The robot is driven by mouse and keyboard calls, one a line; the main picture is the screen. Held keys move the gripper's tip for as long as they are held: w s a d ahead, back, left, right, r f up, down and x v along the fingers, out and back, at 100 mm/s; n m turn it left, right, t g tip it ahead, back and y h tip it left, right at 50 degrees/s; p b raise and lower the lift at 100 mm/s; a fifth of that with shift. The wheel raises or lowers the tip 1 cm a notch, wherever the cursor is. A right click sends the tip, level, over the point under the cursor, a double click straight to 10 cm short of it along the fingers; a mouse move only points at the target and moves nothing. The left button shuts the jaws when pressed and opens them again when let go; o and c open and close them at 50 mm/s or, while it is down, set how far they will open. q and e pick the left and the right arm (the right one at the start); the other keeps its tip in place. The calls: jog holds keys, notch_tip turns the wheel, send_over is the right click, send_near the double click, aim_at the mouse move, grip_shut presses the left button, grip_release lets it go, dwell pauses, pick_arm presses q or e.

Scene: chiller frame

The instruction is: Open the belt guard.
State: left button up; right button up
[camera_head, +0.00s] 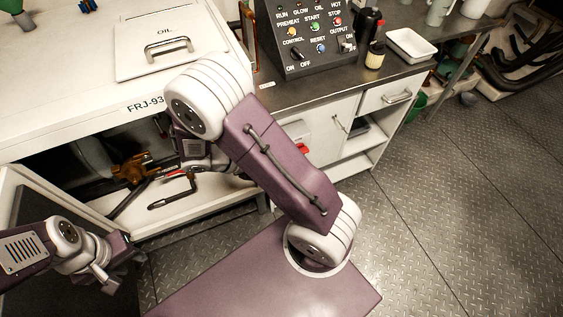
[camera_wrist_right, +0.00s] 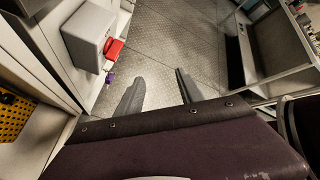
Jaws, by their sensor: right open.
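A yellow perforated panel (camera_wrist_right: 14,115), which looks like the belt guard, shows at the left edge of the right wrist view inside a pale frame. Only part of it shows, and I cannot tell whether it is open or closed. My right gripper (camera_wrist_right: 158,92) is open and empty, its two grey fingers apart over the patterned floor, to the right of the panel. In the head view my right arm reaches to the white machine and its gripper is hidden. My left gripper (camera_head: 128,254) is at lower left beside an open door, its fingers too dark to read.
The white machine housing (camera_head: 75,75) has an OIL lid (camera_head: 170,45) on top. Its lower bay (camera_head: 160,200) holds pipes and a brass valve (camera_head: 137,168). A control panel (camera_head: 310,35) stands on the bench. A grey box (camera_wrist_right: 88,35) juts out in the wrist view. The floor at right is clear.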

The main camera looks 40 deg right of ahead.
dwell(0.4)
notch_tip(320, 180, up, 10)
jog(key=s+d+m+y+p, duration=0.1)
jog(key=s+m+y+p, duration=0.25)
jog(key=m+p, duration=0.2)
jog(key=w+a+m+t+y+p, duration=0.2)
jog(key=a+m+y, duration=0.5)
jog(key=m, duration=1)
jog(key=w+a+f+t, duration=0.1)
jog(key=a+t, duration=0.1)
jog(key=shift+w+a+m+t+p, duration=0.15)
jog(key=shift+w+m+t+p, duration=0.15)
jog(key=shift+m+t, duration=0.1)
jog(key=shift+s, duration=0.15)
